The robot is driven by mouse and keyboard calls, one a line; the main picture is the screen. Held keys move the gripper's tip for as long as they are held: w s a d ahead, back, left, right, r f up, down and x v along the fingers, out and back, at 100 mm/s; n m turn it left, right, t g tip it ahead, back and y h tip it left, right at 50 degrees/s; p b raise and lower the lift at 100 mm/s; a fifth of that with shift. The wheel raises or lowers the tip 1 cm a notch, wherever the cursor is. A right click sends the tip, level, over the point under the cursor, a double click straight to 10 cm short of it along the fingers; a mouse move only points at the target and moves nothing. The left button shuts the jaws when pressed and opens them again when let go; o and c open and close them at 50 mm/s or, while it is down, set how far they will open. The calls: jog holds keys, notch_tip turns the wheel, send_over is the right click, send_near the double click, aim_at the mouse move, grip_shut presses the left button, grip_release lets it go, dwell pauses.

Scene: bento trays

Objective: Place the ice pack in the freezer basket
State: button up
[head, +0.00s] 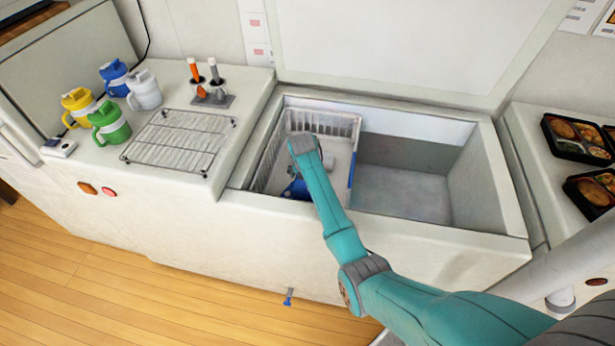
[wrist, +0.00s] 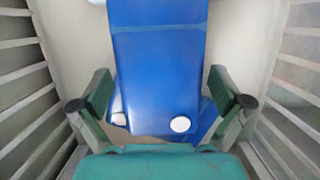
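The freezer basket (head: 333,123) is a white slatted basket in the left part of the open chest freezer. My arm reaches down into it and hides part of its inside. The basket's slatted walls (wrist: 22,90) show on both sides in the wrist view. A blue ice pack (wrist: 158,60) with a white round cap lies between the fingers of my gripper (wrist: 161,88). The fingers stand apart, one on each side of it, with a narrow gap at each edge. Another blue piece (wrist: 207,115) shows beneath it. In the head view, blue (head: 297,189) shows low in the basket.
The freezer's right part (head: 405,185) is empty. A wire rack (head: 181,142) and several coloured jugs (head: 109,122) stand on the left counter. Bento trays (head: 578,139) lie on the right counter. The raised lid (head: 420,45) stands behind.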

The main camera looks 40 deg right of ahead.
jog(key=v, duration=1.2)
dwell(0.4)
